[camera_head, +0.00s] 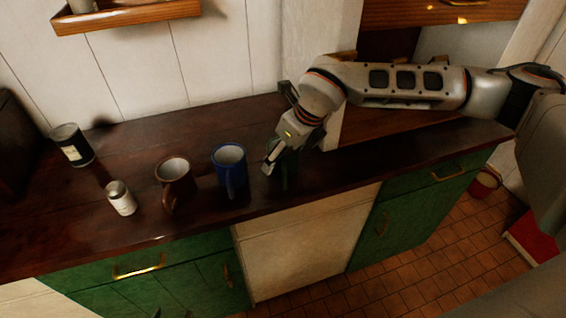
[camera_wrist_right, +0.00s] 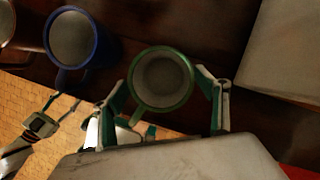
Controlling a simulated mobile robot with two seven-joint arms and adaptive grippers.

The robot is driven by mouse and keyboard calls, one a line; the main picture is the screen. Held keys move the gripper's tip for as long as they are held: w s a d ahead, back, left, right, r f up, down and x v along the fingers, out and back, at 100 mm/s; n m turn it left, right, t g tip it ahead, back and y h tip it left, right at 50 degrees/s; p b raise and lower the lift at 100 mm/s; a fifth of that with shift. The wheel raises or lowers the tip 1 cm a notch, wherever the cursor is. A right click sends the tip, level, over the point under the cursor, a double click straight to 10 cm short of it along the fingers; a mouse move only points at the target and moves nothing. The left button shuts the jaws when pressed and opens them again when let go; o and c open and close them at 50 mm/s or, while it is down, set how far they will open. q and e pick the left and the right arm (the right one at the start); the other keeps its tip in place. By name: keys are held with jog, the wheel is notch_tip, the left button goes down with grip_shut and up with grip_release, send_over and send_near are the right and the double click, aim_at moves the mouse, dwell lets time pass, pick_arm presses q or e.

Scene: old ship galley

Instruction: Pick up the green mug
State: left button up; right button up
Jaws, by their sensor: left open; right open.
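The green mug (camera_wrist_right: 187,86) stands upright on the dark wooden counter, seen from above in the right wrist view. Its handle points toward the lower left. My right gripper (camera_wrist_right: 165,100) is open, with one finger on either side of the mug; I cannot tell whether they touch it. In the head view, my right gripper (camera_head: 277,163) points down at the counter and mostly hides the mug, leaving a dark green strip (camera_head: 291,174). My left gripper (camera_wrist_right: 42,124) is low at the left in the wrist view, open and away from the mug; only a tip shows at the head view's bottom edge.
A blue mug (camera_head: 229,158) stands just left of the green mug, with a brown mug (camera_head: 174,172) beyond it. The counter's front edge is close; a wall post rises behind my right gripper.

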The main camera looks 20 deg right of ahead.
jog(key=shift+w+x, duration=0.25)
jog(key=shift+x, duration=1.55)
jog(key=c, duration=1.4)
pick_arm(q)
jog(key=shift+w+r, duration=0.35)
jog(key=shift+r, duration=0.3)
pick_arm(e)
jog(key=shift+o, duration=0.2)
jog(key=shift+r, duration=0.1)
jog(key=shift+r, duration=0.1)
